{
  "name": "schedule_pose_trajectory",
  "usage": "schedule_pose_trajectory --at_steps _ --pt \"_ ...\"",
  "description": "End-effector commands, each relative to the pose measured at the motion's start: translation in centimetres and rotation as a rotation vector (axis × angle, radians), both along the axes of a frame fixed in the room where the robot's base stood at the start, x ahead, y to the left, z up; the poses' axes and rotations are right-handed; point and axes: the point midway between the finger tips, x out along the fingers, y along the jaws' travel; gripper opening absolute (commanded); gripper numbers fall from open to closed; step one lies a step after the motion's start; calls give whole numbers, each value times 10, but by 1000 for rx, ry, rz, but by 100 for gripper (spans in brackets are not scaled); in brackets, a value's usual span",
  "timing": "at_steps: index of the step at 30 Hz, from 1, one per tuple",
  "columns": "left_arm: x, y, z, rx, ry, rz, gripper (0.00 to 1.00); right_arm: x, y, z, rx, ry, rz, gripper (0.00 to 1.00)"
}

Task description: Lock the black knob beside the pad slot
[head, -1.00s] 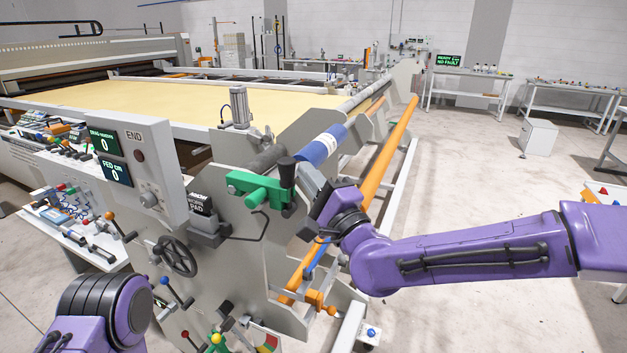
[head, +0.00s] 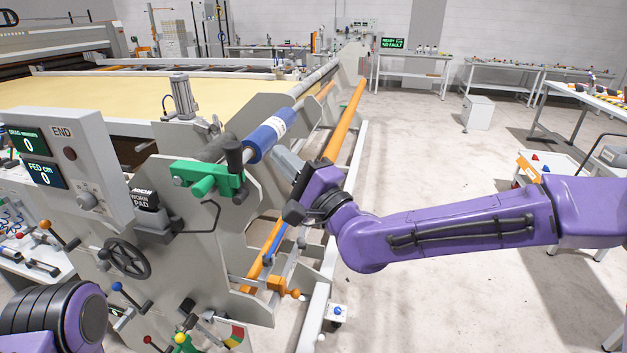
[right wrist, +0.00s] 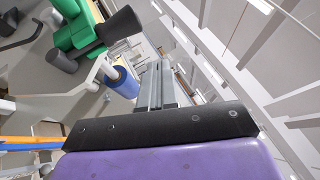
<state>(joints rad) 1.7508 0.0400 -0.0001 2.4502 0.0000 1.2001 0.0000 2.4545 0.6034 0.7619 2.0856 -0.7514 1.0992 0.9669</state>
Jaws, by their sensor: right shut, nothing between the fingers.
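The pad slot holds a dark block (head: 147,198) labelled "WORN PAD" on the machine's end plate. I cannot tell for sure which black part beside it is the knob. A black upright handle (head: 234,157) stands on the green bracket (head: 198,177) right of the slot; both the handle (right wrist: 120,24) and bracket (right wrist: 76,32) show in the right wrist view. My right gripper (head: 281,156) is shut and empty, to the right of that handle and apart from it. Its closed fingers (right wrist: 161,68) show in the right wrist view. My left arm is at the lower left; its gripper is out of frame.
A blue roller (head: 270,137) lies just behind my right gripper. An orange bar (head: 345,120) runs along the machine's side. A black handwheel (head: 126,258) and several coloured levers are on the lower plate. The floor to the right is open, with a small trolley (head: 541,165).

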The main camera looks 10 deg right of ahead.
Motion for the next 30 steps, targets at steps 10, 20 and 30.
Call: schedule_pose_trajectory --at_steps 10,20,30 --pt "0 0 -29 -1 1 0 0 -62 -41 -6 2 -1 4 0" --pt "0 0 -31 -1 1 0 0 -73 -48 -6 -2 1 5 0" --pt "0 0 -31 -1 1 0 0 -54 -67 -48 -210 22 -181 0"
